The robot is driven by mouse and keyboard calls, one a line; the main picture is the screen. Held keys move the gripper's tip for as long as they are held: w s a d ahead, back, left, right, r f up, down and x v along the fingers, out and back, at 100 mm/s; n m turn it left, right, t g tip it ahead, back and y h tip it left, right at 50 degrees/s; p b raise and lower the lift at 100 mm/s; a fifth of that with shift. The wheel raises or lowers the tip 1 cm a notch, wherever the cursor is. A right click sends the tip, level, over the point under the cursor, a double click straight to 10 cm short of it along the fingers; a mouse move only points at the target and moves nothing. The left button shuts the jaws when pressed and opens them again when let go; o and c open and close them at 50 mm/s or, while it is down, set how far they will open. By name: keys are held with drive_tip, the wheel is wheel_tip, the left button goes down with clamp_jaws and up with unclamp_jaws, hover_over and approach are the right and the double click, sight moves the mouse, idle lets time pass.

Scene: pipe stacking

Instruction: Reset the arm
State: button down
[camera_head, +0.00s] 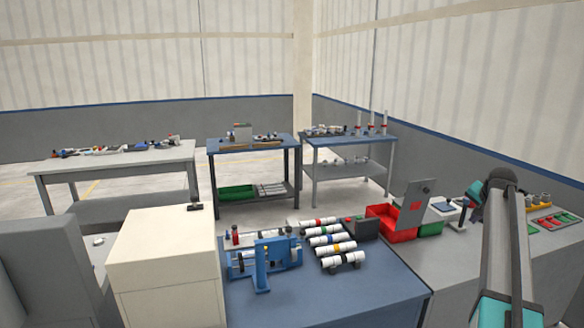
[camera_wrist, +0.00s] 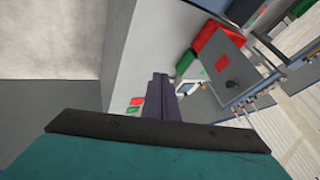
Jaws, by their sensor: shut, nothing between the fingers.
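My gripper (camera_wrist: 160,78) shows in the wrist view with its two dark fingers together, shut and empty. No object touches the fingertips. In the head view my arm rises at the right, over the grey counter (camera_head: 450,268), and its fingers cannot be made out there. White pipes with coloured bands (camera_head: 326,240) lie in a row on the blue table (camera_head: 370,290), left of my arm and apart from it. A blue fixture (camera_head: 262,268) stands on the same table with a white pipe at it.
Red bins (camera_head: 404,234) and an upright grey panel (camera_head: 414,205) stand left of my arm; the panel also shows in the wrist view (camera_wrist: 222,68). Coloured trays (camera_head: 552,222) lie on the counter at right. A cream cabinet (camera_head: 165,265) stands at left. Further tables stand behind.

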drive_tip(key=s+a+f+n+g+y+b, duration=0.15)
drive_tip(key=s+a+f, duration=0.35)
drive_tip(key=a+f, duration=0.75)
drive_tip(key=s+a+f+n+g+y+b, duration=0.2)
drive_tip(key=s+a+f, duration=0.45)
drive_tip(key=f, duration=1.15)
drive_tip(key=s+a+f+n+g, duration=0.2)
drive_tip(key=s+a+f+n, duration=0.15)
drive_tip(key=a+f, duration=1.05)
drive_tip(key=s+a+f+n+g+b, duration=0.1)
drive_tip(key=s+a+f+g, duration=0.1)
drive_tip(key=s+a+f, duration=0.45)
drive_tip(key=s+a+f+n+g+b, duration=0.1)
drive_tip(key=s+a+f, duration=0.2)
drive_tip(key=s+f, duration=0.65)
drive_tip(key=s+a+f+n+g+b, duration=0.1)
drive_tip(key=s+a+f+n+g, duration=0.1)
drive_tip(key=s, duration=1)
drive_tip(key=s+a+f+n+g, duration=0.2)
drive_tip(key=s+a+f, duration=0.2)
drive_tip(key=s, duration=0.8)
drive_tip(key=shift+a+h+b, duration=0.35)
drive_tip(key=shift+a+b, duration=0.05)
drive_tip(key=shift+a, duration=0.05)
